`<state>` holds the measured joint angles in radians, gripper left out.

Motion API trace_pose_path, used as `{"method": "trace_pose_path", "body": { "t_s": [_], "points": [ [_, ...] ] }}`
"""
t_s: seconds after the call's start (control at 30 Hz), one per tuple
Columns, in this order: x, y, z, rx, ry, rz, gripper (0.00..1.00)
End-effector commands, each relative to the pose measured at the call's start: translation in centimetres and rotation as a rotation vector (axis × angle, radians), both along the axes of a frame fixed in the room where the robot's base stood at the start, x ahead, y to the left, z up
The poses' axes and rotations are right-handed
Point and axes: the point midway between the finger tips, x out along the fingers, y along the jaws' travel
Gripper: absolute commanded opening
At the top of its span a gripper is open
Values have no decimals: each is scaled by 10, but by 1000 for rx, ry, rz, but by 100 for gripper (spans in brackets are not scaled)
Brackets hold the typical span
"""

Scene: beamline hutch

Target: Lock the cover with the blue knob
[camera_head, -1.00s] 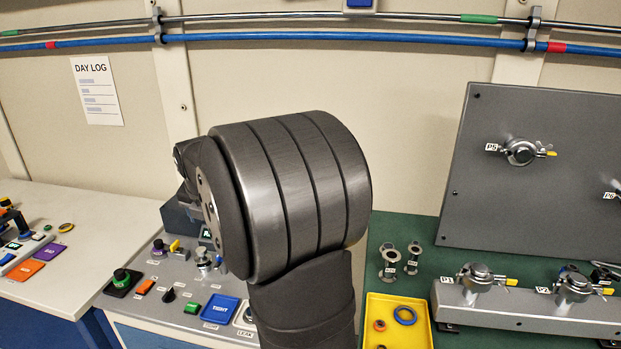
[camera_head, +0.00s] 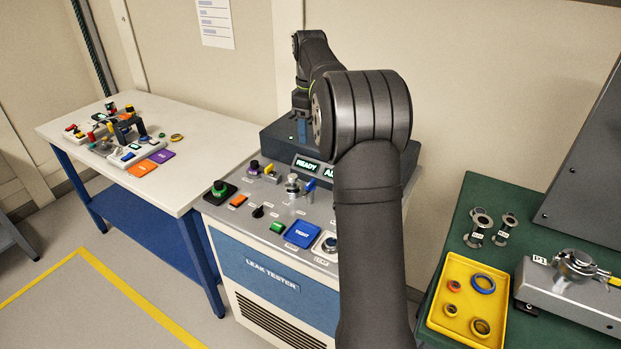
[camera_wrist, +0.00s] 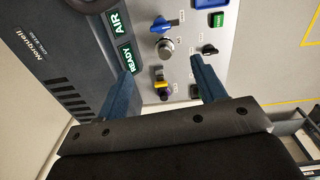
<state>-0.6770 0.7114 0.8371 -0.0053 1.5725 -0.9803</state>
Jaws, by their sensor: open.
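A blue lever-shaped knob (camera_head: 310,185) stands on the grey top panel of the leak tester, right of a silver fitting (camera_head: 292,184). In the wrist view the blue knob (camera_wrist: 160,24) lies beyond the silver fitting (camera_wrist: 166,47). My gripper (camera_wrist: 161,66) is open and empty above the panel, its two blue fingers apart, with the silver fitting and a yellow-and-purple knob (camera_wrist: 162,87) showing between them. In the head view my gripper (camera_head: 303,132) is partly hidden behind my arm. I cannot make out which part is the cover.
The dark READY/AIR display unit (camera_head: 285,141) rises behind the panel. The panel also holds a black knob (camera_head: 258,212), a green button (camera_head: 278,228) and a blue pad (camera_head: 303,233). A white table (camera_head: 75,130) with small devices stands left; a yellow tray (camera_head: 438,322) lies right.

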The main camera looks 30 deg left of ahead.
Motion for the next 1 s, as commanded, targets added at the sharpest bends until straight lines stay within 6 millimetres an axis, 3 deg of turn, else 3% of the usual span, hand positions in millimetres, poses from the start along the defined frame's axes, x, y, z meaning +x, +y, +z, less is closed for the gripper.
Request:
{"method": "trace_pose_path", "body": {
  "t_s": [0.27,1.0],
  "points": [
    [3,1,-10,-10,22,-89,64],
    [2,1,-156,-9,22,-86,64]
  ]
}}
